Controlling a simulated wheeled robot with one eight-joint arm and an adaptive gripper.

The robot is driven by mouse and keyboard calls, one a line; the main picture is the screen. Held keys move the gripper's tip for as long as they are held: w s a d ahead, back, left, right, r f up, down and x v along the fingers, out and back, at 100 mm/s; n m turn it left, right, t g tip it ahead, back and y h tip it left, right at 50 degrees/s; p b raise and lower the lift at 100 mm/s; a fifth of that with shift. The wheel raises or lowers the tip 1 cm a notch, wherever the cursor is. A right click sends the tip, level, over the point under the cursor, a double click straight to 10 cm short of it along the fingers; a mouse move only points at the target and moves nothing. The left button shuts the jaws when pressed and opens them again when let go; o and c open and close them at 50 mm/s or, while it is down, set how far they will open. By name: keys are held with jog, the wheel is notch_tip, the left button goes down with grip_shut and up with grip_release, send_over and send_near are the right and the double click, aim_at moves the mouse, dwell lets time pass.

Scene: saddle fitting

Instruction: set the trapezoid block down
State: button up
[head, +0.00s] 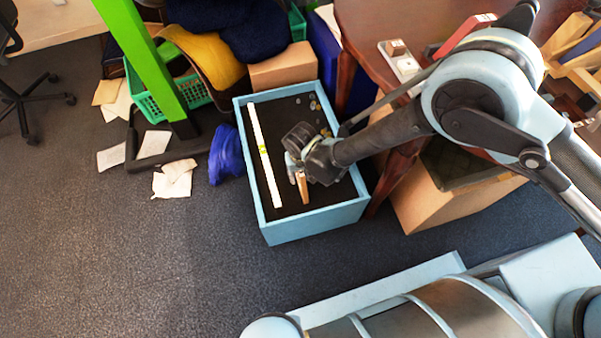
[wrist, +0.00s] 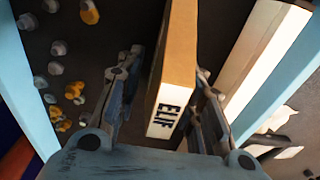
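A light-brown block marked "ELIF" (wrist: 178,62), which I take for the trapezoid block, stands between the two fingers of my gripper (wrist: 170,62) in the wrist view. A dark gap shows between the block and the left finger. The right finger is close beside the block, and whether it touches is unclear. The gripper looks open around it. In the head view my gripper (head: 297,165) is low inside the blue-rimmed box (head: 315,223), and the block (head: 303,188) shows below it. The block's lower end and its contact with the dark floor are not clear.
A long white bar (head: 264,155) with a yellow-green mark lies left of the block, and it also shows in the wrist view (wrist: 262,55). Several small grey and yellow pieces (wrist: 75,90) lie on the box's floor. A wooden table (head: 360,50) stands close behind.

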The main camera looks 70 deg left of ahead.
jog(key=r, duration=0.8)
jog(key=d+r, duration=0.1)
jog(key=r, duration=0.3)
jog(key=shift+s, duration=0.1)
dwell(0.4)
